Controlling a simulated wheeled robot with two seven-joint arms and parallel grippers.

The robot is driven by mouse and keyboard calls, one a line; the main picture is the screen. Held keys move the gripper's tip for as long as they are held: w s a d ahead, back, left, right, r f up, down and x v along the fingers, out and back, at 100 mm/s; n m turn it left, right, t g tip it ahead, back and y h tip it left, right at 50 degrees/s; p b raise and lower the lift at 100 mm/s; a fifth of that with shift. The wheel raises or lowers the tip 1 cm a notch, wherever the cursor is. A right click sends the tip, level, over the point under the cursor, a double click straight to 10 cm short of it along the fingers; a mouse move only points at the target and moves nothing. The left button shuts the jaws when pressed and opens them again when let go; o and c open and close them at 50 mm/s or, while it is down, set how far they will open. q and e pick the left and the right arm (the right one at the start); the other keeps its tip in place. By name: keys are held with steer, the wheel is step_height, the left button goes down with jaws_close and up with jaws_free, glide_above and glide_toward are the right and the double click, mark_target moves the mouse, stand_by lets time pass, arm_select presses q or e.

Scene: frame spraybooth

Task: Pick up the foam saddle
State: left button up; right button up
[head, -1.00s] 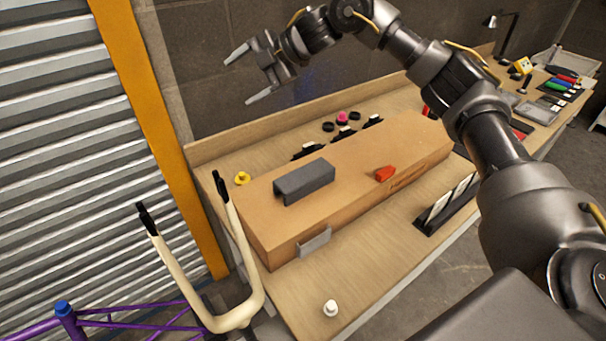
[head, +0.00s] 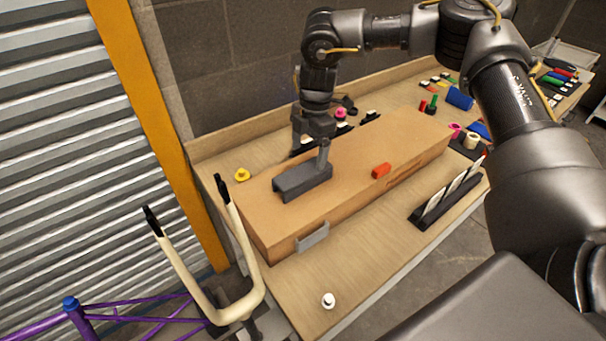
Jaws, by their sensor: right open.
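The foam saddle (head: 300,182) is a dark grey channel-shaped block. It lies on top of the long cardboard box (head: 375,160), near the box's left end. My right gripper (head: 309,158) points down at the saddle's far right part. Its fingers are spread, one on the near right side at the saddle's end and the other at the far side, partly hidden. I cannot tell whether either finger touches the saddle. My left gripper is not in view.
A red piece (head: 381,170) lies on the box, right of the saddle. A yellow knob (head: 242,174) and a white knob (head: 328,300) stand on the wooden bench (head: 300,285). A slotted black rack (head: 445,203) stands at the right. A cream fork (head: 235,312) rises at front left.

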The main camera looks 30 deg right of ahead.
mark_target(303, 171)
step_height(303, 171, down, 2)
steer(key=shift+a, duration=0.1)
steer(key=shift+a+f+p, duration=0.2)
steer(key=shift+f+p, duration=0.05)
steer(key=shift+p, duration=0.25)
steer(key=f+p, duration=0.1)
steer(key=a+f, duration=0.1)
steer(key=f, duration=0.1)
steer(key=shift+s+f+p, duration=0.1)
steer(key=shift+f+p, duration=0.15)
steer(key=shift+p, duration=0.15)
steer(key=shift+f, duration=0.55)
steer(key=c, duration=1)
steer(key=shift+c, duration=0.2)
steer(key=shift+r, duration=0.1)
